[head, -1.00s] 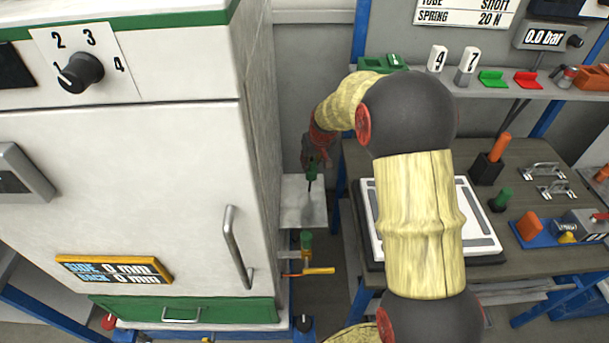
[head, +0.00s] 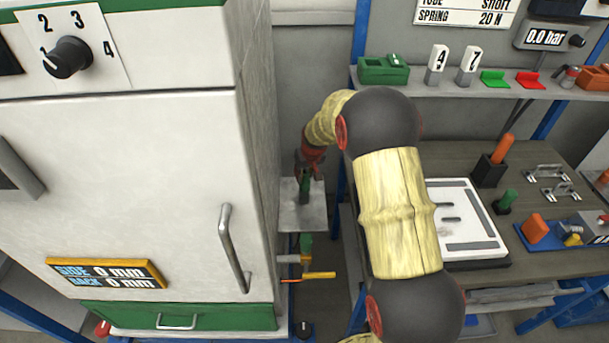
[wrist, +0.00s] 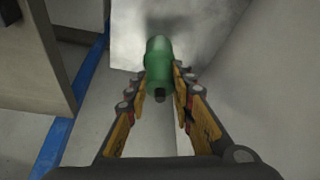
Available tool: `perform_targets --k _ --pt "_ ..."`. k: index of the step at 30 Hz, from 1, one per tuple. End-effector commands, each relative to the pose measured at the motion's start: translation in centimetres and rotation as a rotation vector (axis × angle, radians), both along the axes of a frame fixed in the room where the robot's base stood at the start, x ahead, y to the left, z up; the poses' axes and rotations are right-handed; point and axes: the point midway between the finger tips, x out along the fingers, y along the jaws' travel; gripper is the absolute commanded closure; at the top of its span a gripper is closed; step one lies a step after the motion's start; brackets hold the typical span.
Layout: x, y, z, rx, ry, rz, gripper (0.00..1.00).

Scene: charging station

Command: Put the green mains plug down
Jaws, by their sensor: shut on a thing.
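The green mains plug (wrist: 158,62) is between the fingertips of my gripper (wrist: 160,78) in the wrist view. My gripper is shut on it. In the head view the plug (head: 305,186) shows as a small upright green piece below my red wrist, over a light grey plate (head: 290,216) beside the white cabinet. The plate (wrist: 130,50) also lies beyond the plug in the wrist view. I cannot tell whether the plug touches the plate.
The white cabinet (head: 120,190) with its handle (head: 234,250) stands close on the left. A workbench (head: 455,165) with a white tray and tools is on the right. A green-handled valve with a yellow lever (head: 318,275) sits below the plate.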

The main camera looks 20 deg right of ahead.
Motion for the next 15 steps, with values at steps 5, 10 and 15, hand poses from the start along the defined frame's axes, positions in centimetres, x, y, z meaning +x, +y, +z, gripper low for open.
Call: perform_targets --k 5,10,15 --pt "-0.02 0.0 -0.31 0.0 0.0 0.0 0.75" --pt "-0.02 0.0 -0.27 0.0 0.0 0.0 0.65" --pt "-0.02 0.0 -0.27 0.0 0.0 0.0 0.58"
